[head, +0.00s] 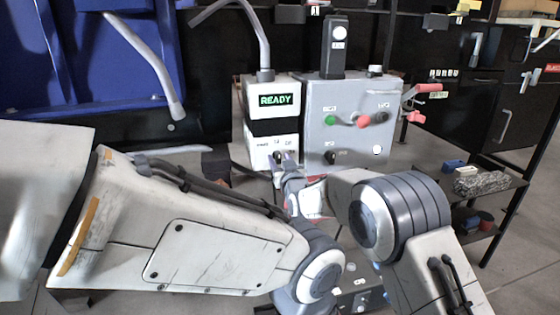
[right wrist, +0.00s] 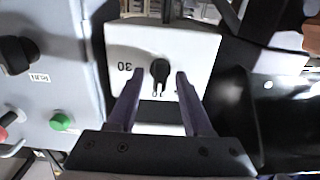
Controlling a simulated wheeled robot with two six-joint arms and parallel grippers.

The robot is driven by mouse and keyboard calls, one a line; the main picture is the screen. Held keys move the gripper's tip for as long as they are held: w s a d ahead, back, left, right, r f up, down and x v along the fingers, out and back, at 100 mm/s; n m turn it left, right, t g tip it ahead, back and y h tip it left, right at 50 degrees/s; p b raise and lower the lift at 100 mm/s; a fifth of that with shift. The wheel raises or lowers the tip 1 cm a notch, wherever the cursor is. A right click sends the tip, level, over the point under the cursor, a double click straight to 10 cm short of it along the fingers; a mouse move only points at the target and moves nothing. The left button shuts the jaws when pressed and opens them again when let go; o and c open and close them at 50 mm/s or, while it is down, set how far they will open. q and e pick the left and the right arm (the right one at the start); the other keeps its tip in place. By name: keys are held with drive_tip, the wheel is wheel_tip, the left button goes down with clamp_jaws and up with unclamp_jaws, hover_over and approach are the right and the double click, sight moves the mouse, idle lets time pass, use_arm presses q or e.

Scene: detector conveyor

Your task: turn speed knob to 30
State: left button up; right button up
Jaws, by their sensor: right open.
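The speed knob (right wrist: 160,70) is small and black and sits on a white panel (right wrist: 205,50). In the right wrist view, a printed 30 (right wrist: 124,67) stands to the left of the knob, and a small marking below it is too small to read surely. My right gripper (right wrist: 158,82) is open, with one finger on each side of the knob and visible gaps between. In the head view, my right gripper (head: 283,163) is at the lower front of the white box (head: 262,145), largely covering the knob. My left arm crosses the foreground; its gripper is not seen.
The white box has a green READY display (head: 276,100). A shelf (head: 490,182) with small parts stands at the right.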

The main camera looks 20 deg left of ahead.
clamp_jaws()
drive_tip(key=m+b, duration=0.1)
drive_tip(key=m, duration=0.3)
drive_tip(key=shift+m+b, duration=0.35)
drive_tip(key=shift+m, duration=0.05)
drive_tip(key=m+b, duration=0.1)
drive_tip(key=m, duration=0.3)
drive_tip(key=shift+d+m, duration=0.1)
drive_tip(key=shift+m, duration=0.2)
drive_tip(key=shift+w+f+m+b, duration=0.1)
drive_tip(key=shift+m+b, duration=1.35)
drive_tip(key=shift+m, duration=2.75)
drive_tip(key=shift+d, duration=0.1)
